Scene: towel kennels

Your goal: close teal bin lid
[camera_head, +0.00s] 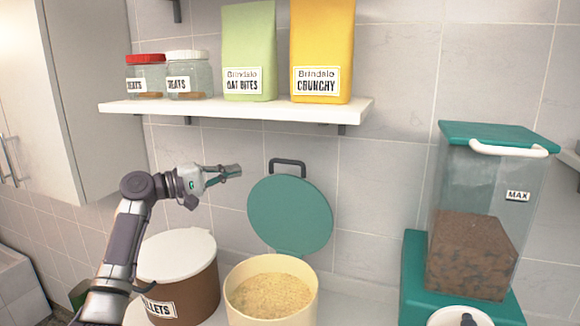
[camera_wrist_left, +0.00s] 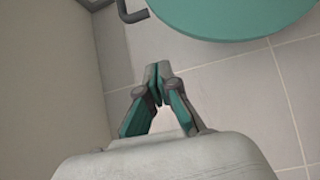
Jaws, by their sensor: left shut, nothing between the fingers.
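The teal bin lid (camera_head: 290,215) stands open and upright behind the cream bin (camera_head: 235,308), with its dark handle (camera_head: 287,163) at the top. The bin holds tan pellets that reach near its rim. My left gripper (camera_head: 232,171) is shut and empty, to the left of the lid near handle height, apart from it. In the left wrist view its fingertips (camera_wrist_left: 157,72) meet, with the lid (camera_wrist_left: 240,12) and part of the handle (camera_wrist_left: 132,12) at the top edge. My right gripper is not in view.
A brown bin with a white lid (camera_head: 178,253) stands left of the cream bin. A shelf (camera_head: 240,107) with jars and bags hangs above. A teal-topped dispenser (camera_head: 480,215) of brown kibble stands at the right. Bare tiled wall lies between lid and dispenser.

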